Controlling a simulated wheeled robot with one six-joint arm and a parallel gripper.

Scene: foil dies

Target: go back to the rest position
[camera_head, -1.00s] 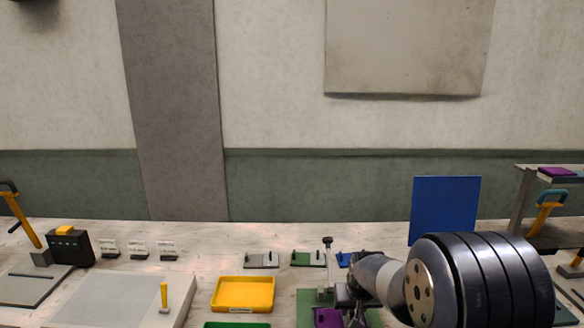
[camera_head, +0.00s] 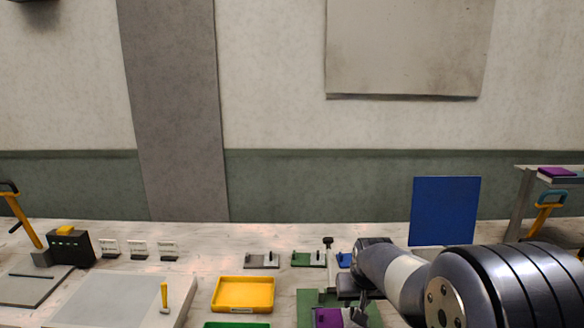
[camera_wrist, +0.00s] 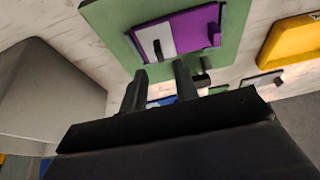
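My gripper (camera_wrist: 161,76) shows in the wrist view with its two dark fingers apart and nothing between them. It is open and empty. In the head view my arm reaches in from the lower right, and its wrist end hangs over the green plate (camera_head: 308,299). A purple block (camera_head: 327,317) with a grey face lies on that plate, partly cut off by the lower edge. In the wrist view the purple block (camera_wrist: 200,34) and the green plate (camera_wrist: 236,40) lie beyond the fingertips, apart from them.
A yellow tray (camera_head: 243,294) stands left of the green plate. Small fixtures (camera_head: 262,262) stand behind it. A blue panel (camera_head: 445,208) stands upright behind my arm. A grey slab (camera_head: 110,298) and a black box (camera_head: 70,247) are at left; a shelf (camera_head: 530,172) is at right.

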